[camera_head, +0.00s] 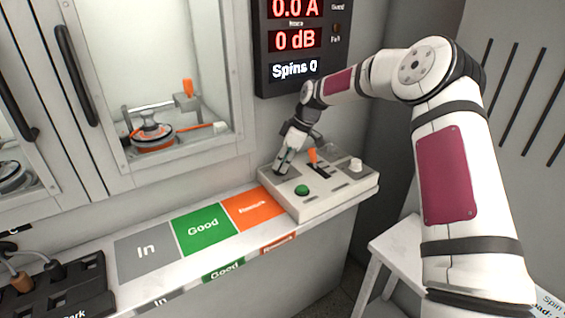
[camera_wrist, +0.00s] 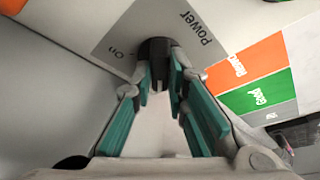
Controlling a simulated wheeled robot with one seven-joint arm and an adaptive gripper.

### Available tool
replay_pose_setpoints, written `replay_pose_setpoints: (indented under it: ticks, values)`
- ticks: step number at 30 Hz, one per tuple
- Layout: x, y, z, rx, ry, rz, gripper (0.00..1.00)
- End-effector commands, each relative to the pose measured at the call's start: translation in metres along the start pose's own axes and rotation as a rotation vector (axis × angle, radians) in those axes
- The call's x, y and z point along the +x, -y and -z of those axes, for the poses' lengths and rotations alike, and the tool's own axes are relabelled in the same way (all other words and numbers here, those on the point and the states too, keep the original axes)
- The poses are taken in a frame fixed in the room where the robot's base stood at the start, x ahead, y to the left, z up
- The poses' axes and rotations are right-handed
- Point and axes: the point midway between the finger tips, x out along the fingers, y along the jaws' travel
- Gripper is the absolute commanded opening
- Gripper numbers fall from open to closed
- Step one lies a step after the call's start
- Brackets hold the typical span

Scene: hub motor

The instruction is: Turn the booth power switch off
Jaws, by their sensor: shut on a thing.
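The power switch is a dark knob (camera_wrist: 155,48) on a grey plate marked "Power" and "On", seen in the wrist view. My gripper (camera_wrist: 159,76) has its teal-padded fingers on either side of the knob and is shut on it. In the head view my gripper (camera_head: 282,162) reaches down to the back left corner of the control box (camera_head: 335,205), and it hides the knob there. I cannot tell clearly which way the knob points.
An orange lever (camera_head: 313,156), a green button (camera_head: 302,190) and a pale knob (camera_head: 355,165) stand on the same box. A display (camera_head: 295,42) hangs above. A glazed booth (camera_head: 150,75) is left. The In, Good and Rework pads (camera_head: 203,228) lie clear.

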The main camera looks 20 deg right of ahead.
Motion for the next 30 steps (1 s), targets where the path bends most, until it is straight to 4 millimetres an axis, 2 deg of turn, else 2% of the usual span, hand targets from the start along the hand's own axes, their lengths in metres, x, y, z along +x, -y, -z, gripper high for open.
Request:
replay_pose_setpoints:
  ticks: [8,9,11,23,26,30]
  values:
    - [0.002,0.000,0.000,-0.003,0.000,0.000,0.00]
    - [0.002,0.000,0.000,-0.003,0.000,0.001,0.23]
    - [0.002,0.001,0.000,-0.002,0.000,0.001,0.34]
    - [-0.003,0.000,0.000,-0.001,0.000,-0.001,0.34]
    - [-0.013,-0.001,0.000,-0.001,0.000,-0.003,0.34]
    - [-0.039,-0.001,0.000,0.000,-0.001,-0.004,0.34]
